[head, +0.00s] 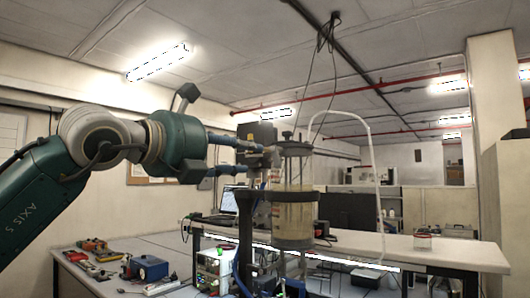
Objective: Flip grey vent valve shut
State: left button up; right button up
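A clear sealed cylinder (294,202) with a dark top cap stands upright in a dark stand at the middle of the head view. My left gripper (250,160) reaches in from the left, near the upper left side of the cylinder. Its two blue-grey fingers are apart, one above the other, and I see nothing held between them. Small fittings crowd the cylinder's upper left side by the fingertips. I cannot pick out the grey vent valve among them, nor tell whether the fingers touch anything. My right gripper is not in view.
A clear hose (376,185) loops up and over to the right of the cylinder. A long white bench (440,250) runs behind it. A blue box (148,268) and several tools lie on the table at lower left. Cables hang from the ceiling above the cylinder.

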aim_at(273, 155)
pick_arm(q)
jog(key=p+x, duration=0.4)
jog(key=x, duration=0.3)
jog(key=shift+w+d+r, duration=0.15)
jog(key=shift+w+d, duration=0.1)
jog(key=shift+d, duration=0.1)
jog(key=shift+w+d+f, duration=0.2)
jog(key=shift+w+d, duration=0.1)
jog(key=shift+w, duration=0.2)
